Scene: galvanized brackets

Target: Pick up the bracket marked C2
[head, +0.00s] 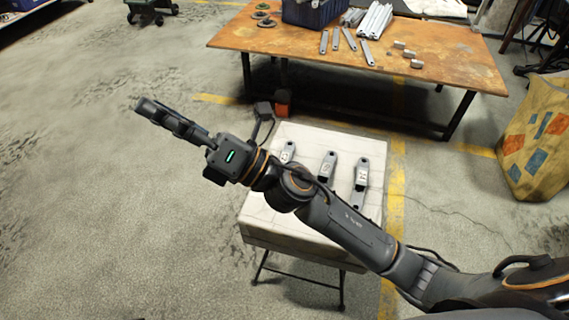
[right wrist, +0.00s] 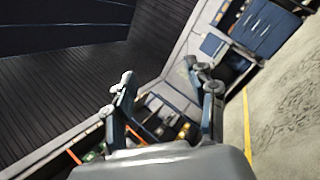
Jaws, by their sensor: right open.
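Three grey metal brackets with small pale labels lie side by side on a white-topped stand (head: 345,138) in the head view: a left bracket (head: 288,151), a middle bracket (head: 327,165) and a right bracket (head: 361,176). The labels are too small to read, so I cannot tell which is C2. My right arm crosses in front of the stand and hides the lower parts of the left and middle brackets. My right gripper (head: 203,106) is open and empty, beyond the stand to the left, away from the brackets. Its spread fingers also show in the right wrist view (right wrist: 160,74). My left gripper is not in view.
A rusty orange table (head: 300,38) stands behind, with a dark blue bin (head: 308,12), loose metal strips (head: 368,52) and small blocks (head: 417,63). A patterned bag (head: 535,140) stands at the right.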

